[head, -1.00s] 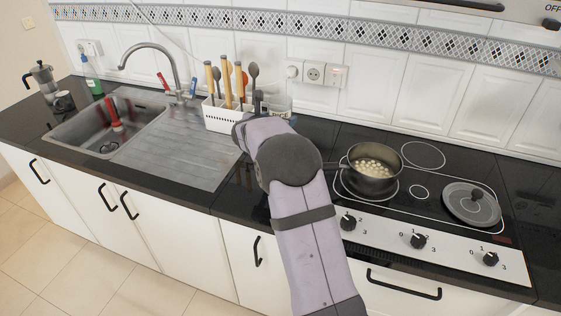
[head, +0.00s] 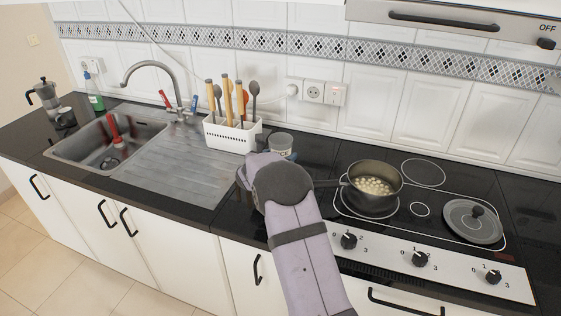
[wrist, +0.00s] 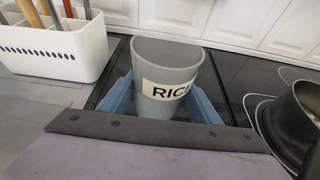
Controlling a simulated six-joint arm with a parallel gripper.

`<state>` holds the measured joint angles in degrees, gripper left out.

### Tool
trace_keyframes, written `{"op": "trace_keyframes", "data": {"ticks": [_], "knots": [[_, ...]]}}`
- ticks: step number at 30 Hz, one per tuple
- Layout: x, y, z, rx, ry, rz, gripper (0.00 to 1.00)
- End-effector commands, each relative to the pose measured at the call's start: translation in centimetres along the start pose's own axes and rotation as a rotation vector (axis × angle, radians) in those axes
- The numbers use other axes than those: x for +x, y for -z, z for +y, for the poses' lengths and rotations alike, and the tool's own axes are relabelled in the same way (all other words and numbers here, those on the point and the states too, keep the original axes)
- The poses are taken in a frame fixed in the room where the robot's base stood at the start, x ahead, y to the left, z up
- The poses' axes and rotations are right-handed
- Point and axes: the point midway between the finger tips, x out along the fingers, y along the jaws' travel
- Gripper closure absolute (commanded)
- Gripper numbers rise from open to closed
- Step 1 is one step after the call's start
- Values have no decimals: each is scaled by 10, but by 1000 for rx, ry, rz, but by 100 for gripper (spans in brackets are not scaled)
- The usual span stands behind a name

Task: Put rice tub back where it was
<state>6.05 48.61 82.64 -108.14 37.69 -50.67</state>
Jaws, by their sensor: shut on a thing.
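The rice tub (wrist: 168,62) is a grey, open-topped tub with a pale label reading "RIC" in the wrist view. My gripper (wrist: 162,98) has its blue fingers on both sides of it and is shut on it. The tub is upright. In the head view, the upper part of the tub (head: 281,142) shows just beyond my wrist, over the dark counter between the utensil holder and the hob. Its base is hidden, so I cannot tell whether it touches the counter.
A white utensil holder (head: 233,136) stands to the left, with wooden and dark-handled tools. A pot (head: 374,194) of pale round pieces sits on the hob to the right, its handle pointing towards my wrist. A lid (head: 472,221) lies farther right. Wall sockets (head: 314,92) are behind.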

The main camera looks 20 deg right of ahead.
Motion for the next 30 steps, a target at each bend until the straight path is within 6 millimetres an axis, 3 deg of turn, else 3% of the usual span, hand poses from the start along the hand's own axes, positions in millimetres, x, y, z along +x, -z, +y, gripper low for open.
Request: {"op": "trace_keyframes", "data": {"ticks": [6, 19, 20, 22, 30], "knots": [[8, 20, 0, 0, 1, 0, 70], [10, 25, 0, 1, 0, -1, 70], [10, 25, 0, 1, 1, 0, 41], [10, 24, 0, 1, 1, 0, 24], [10, 24, 0, 0, 1, 0, 24]]}}
